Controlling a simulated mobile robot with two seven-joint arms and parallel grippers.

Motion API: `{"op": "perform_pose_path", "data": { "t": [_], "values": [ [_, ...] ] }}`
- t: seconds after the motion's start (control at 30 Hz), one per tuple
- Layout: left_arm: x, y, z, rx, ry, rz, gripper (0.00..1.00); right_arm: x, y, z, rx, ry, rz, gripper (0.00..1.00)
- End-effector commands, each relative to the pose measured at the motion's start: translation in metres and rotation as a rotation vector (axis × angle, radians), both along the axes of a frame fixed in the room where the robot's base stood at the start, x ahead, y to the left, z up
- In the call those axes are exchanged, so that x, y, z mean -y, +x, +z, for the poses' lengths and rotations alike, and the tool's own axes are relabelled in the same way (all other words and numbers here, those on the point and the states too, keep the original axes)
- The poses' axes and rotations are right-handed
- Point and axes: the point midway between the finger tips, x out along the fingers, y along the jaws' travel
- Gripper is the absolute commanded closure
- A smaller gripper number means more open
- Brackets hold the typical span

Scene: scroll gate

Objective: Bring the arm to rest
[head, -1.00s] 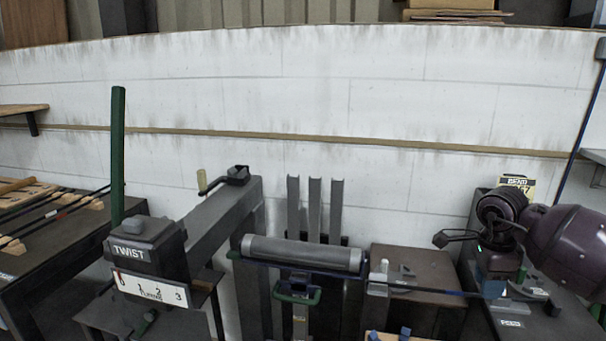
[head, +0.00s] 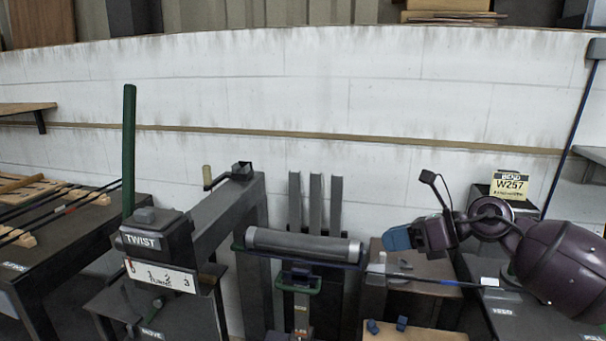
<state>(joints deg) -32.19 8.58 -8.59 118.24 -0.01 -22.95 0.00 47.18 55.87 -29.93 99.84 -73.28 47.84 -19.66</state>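My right arm, dark purple, comes in from the right edge. My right gripper (head: 397,238) points left, with its blue end above the brown-topped stand. Its fingers are seen edge-on, so I cannot tell whether they are open or shut. No object clearly shows in it. A thin dark rod (head: 430,281) with a white end lies below it, apart from the gripper. My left gripper is not in view.
A grey roller (head: 303,245) stands at centre, with upright grey posts (head: 315,200) behind. Left are the TWIST box (head: 148,240), a green pole (head: 129,150) and a table of rods (head: 60,225). A W257 BEND sign (head: 509,185) stands at right. A white wall (head: 300,100) closes the back.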

Motion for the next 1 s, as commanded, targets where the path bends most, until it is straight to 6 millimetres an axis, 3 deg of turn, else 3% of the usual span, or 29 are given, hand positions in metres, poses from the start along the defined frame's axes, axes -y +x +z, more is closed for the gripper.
{"op": "perform_pose_path", "data": {
  "t": [0.03, 0.17, 0.27, 0.37, 0.47, 0.67, 0.87, 1.0],
  "values": [
    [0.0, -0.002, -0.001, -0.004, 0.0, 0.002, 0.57, -0.012, -0.004, 0.004, -0.046, 0.135, -0.03, 0.65],
    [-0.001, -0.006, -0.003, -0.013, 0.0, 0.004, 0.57, -0.028, -0.01, 0.016, -0.204, 0.49, -0.138, 0.65],
    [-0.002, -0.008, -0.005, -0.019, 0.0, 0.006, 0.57, -0.027, -0.012, 0.014, -0.364, 0.761, -0.247, 0.65],
    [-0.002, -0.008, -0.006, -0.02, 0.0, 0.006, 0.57, -0.016, -0.014, -0.002, -0.555, 1.024, -0.38, 0.65],
    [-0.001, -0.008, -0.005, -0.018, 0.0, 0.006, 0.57, 0.001, -0.019, -0.029, -0.746, 1.253, -0.526, 0.65],
    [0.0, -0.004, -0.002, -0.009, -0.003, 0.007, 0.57, 0.034, -0.045, -0.105, -1.1, 1.603, -0.82, 0.65],
    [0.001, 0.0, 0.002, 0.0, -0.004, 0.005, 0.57, 0.058, -0.097, -0.188, -1.394, 1.854, -1.1, 0.65],
    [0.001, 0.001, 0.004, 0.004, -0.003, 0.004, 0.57, 0.068, -0.144, -0.237, -1.546, 1.985, -1.264, 0.65]
  ]
}}
